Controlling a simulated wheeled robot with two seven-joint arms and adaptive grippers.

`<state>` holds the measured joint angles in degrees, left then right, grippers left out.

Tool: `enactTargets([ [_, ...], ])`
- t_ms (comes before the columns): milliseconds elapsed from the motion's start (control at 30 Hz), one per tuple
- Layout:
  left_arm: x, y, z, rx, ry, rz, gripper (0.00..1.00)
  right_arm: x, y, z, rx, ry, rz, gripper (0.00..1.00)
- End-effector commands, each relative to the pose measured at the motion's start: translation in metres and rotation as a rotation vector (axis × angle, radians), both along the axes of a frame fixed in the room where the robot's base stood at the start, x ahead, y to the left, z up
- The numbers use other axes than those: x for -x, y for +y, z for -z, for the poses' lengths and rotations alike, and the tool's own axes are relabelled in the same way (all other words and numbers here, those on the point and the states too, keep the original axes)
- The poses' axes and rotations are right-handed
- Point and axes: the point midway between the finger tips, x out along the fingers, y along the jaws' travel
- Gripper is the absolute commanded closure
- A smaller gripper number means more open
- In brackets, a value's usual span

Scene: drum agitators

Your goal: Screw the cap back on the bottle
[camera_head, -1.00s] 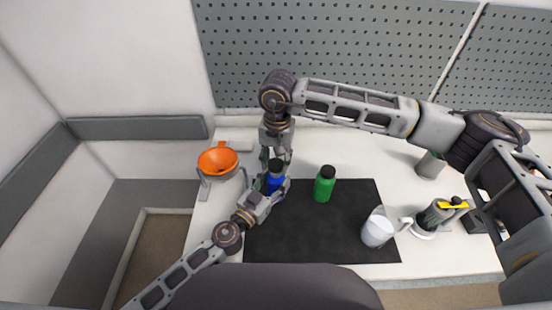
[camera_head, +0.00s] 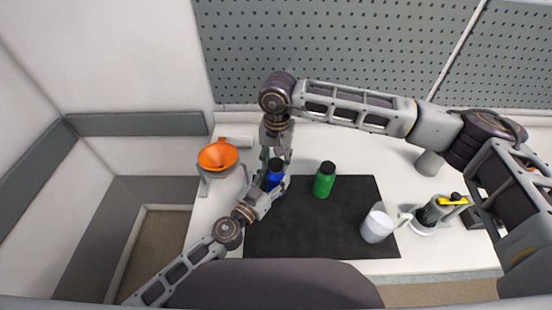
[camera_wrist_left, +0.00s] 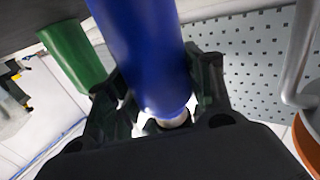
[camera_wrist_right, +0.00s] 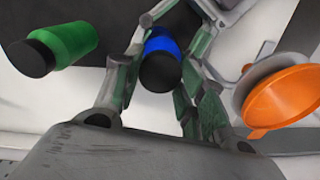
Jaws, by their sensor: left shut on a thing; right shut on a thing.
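A blue bottle (camera_head: 274,182) stands at the left part of the black mat (camera_head: 300,235). Its black cap (camera_head: 276,164) sits at the bottle's top; I cannot tell how tightly it is seated. My left gripper (camera_head: 272,190) is shut on the blue bottle's body, which fills the left wrist view (camera_wrist_left: 145,50). My right gripper (camera_head: 275,161) reaches down from above and is shut on the black cap, seen from above in the right wrist view (camera_wrist_right: 160,72). The fingers partly hide the bottle and cap.
A green bottle (camera_head: 324,182) with a black cap stands just right of the blue one. An orange funnel (camera_head: 217,156) on a stand is to the left. A white mug (camera_head: 377,227) is at the mat's right edge. The mat's front middle is clear.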

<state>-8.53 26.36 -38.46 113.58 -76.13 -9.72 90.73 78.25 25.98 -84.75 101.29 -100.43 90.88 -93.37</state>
Motion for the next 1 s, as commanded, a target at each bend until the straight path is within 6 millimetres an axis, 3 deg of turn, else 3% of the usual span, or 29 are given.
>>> enactTargets([
  [1000, 0.0, 0.0, 0.0, 0.0, 0.0, 0.0, 0.91, 0.0, 0.0, 0.011, -0.001, 0.0, 0.001, 0.67],
])
